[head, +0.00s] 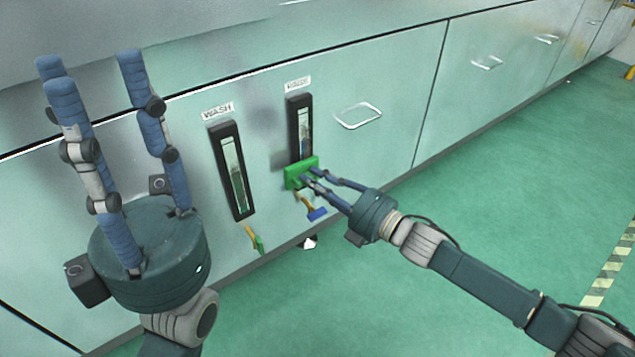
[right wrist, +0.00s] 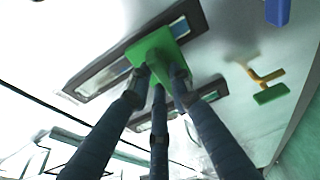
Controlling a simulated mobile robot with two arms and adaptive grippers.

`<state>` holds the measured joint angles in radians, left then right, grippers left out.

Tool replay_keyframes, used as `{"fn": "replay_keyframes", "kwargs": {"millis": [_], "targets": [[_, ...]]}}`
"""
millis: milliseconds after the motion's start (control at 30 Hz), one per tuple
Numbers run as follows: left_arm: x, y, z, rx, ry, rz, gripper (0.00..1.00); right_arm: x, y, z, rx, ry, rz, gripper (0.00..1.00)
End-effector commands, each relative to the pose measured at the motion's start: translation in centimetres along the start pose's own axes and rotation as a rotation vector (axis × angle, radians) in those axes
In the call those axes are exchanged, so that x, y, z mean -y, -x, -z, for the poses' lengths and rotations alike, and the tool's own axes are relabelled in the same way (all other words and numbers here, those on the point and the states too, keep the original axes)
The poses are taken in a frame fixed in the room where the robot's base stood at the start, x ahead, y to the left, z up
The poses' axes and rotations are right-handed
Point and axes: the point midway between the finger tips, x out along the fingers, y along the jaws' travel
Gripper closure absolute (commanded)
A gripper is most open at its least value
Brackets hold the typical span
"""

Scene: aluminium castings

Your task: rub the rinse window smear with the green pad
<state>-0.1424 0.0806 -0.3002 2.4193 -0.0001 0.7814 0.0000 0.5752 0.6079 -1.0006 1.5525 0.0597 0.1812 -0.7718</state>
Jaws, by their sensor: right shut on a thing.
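The rinse window (head: 304,125) is a narrow dark-framed upright gauge on the pale panel; the label above it is hard to read. The green pad (head: 301,170) covers its lower end and looks to be against the frame. My right gripper (head: 313,183) is shut on the pad's grip. In the right wrist view the pad (right wrist: 160,45) lies across the end part of a dark frame (right wrist: 100,79). I cannot make out a separate smear on the visible glass. My left gripper (head: 90,62) is raised at the left, fingers spread and empty.
The WASH window (head: 233,170) stands left of the rinse window. Below them stick out a yellow valve with a green handle (head: 259,246) and a blue handle (head: 317,214). A metal pull handle (head: 359,115) is to the right. The green floor (head: 520,180) is clear at the right.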

Motion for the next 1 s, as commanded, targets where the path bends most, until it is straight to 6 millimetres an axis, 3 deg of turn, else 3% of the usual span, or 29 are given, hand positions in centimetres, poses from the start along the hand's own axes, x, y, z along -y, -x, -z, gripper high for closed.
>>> {"fn": "replay_keyframes", "kwargs": {"millis": [433, 800, 1000], "targets": [[0.0, 0.0, 0.0, -0.002, -0.001, -0.001, 0.66, -0.1, -0.5, -0.4, 0.001, 0.001, 0.0, 1.0], [0.0, 0.0, 0.0, -0.003, -0.001, -0.001, 0.66, -0.2, 0.4, -3.3, 0.002, 0.003, 0.001, 1.0], [0.0, -0.4, 0.1, -0.01, -0.001, -0.002, 0.66, -0.5, 0.7, -4.0, 0.0, 0.001, 0.0, 1.0]]}}
